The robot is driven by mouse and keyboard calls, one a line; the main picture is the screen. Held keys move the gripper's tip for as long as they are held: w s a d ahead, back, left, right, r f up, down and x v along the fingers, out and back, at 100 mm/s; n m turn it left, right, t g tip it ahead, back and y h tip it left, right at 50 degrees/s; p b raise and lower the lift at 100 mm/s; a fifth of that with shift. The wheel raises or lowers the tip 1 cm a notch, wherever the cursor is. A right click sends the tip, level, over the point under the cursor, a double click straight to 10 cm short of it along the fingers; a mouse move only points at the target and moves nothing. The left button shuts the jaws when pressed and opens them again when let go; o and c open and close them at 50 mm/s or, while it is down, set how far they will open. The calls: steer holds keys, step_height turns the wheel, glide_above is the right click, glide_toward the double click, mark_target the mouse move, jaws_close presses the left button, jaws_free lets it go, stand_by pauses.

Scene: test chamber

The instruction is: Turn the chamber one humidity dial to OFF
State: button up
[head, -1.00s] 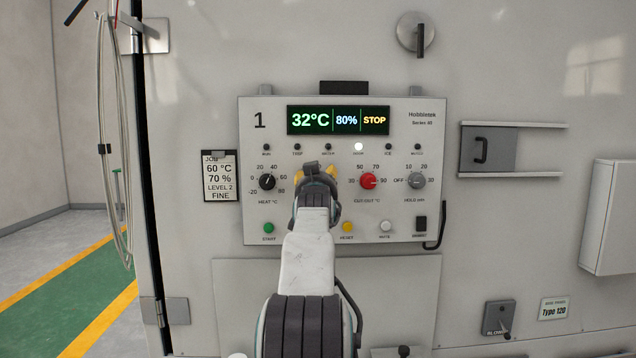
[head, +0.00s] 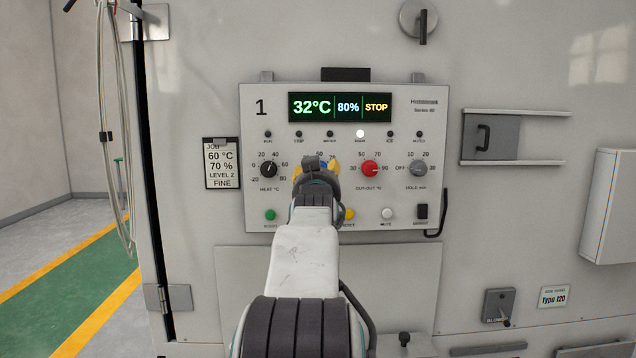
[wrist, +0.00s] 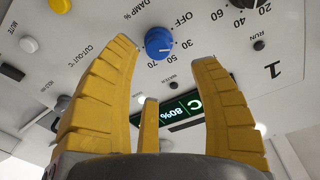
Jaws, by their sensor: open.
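The chamber one panel (head: 255,190) carries a blue dial labelled DAMP % (wrist: 160,41), with OFF, 30, 50 and 70 marked around it. In the head view my gripper hides most of the dial, leaving only a sliver of blue (head: 335,166). The wrist view shows it upside down. A short pale mark shows on the dial's edge towards the numbers, but its exact setting is unclear. My gripper (wrist: 165,52) is open, its yellow fingers apart on either side of the dial in the picture. I see no contact. The display (head: 340,107) reads 32°C, 80% and STOP.
The black heat dial (head: 268,169) lies left of my gripper; the red cut-out dial (head: 370,168) and grey hold dial (head: 418,168) lie right. Buttons line the panel's bottom. A job card (head: 222,165) hangs left, and a black hook (head: 436,205) projects at lower right.

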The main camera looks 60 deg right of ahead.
steer(key=shift+v, duration=2.1)
steer(key=shift+o, duration=0.2)
